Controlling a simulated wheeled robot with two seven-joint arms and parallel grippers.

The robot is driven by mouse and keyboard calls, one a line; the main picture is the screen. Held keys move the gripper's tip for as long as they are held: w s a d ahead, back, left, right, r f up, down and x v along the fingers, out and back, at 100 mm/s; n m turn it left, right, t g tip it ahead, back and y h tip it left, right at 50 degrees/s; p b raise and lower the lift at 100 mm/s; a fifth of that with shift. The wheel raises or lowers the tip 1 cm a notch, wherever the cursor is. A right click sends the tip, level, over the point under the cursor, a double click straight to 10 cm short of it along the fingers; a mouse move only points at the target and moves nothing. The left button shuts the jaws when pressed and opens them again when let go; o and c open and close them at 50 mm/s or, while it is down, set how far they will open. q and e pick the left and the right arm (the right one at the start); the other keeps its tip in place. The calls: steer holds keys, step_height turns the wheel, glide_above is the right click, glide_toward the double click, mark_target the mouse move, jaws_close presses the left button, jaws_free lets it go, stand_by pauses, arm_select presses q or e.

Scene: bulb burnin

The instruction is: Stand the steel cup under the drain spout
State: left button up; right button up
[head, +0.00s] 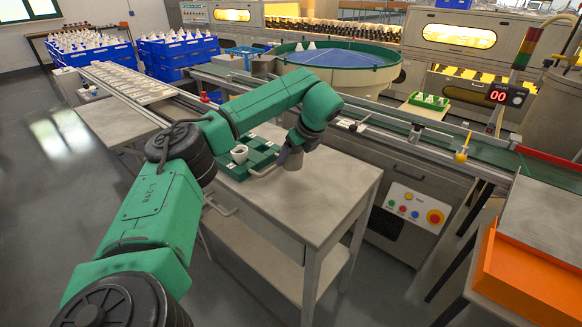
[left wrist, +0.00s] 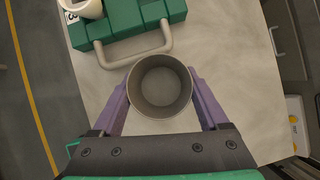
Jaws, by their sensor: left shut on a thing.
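The steel cup (left wrist: 160,92) is grey, round and open at the top, and looks empty inside. My left gripper (left wrist: 160,78) is shut on it, with one purple finger on each side of the cup. In the head view the cup (head: 292,159) is upright, at or just above the grey table (head: 320,195); I cannot tell whether it touches. It is to the right of a green tray. I cannot make out the drain spout for certain in either view. My right gripper is not in view.
The green tray (head: 228,168) has metal handles and holds a white mug (head: 239,154). One handle (left wrist: 140,55) lies close to the cup. Behind the table runs a conveyor (head: 400,133) with a control panel (head: 415,206) below. The table's front right part is clear.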

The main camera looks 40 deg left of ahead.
mark_target(292, 167)
arm_select(q)
step_height(292, 167, down, 4)
steer(key=shift+f, duration=0.1)
steer(key=o, duration=1.2)
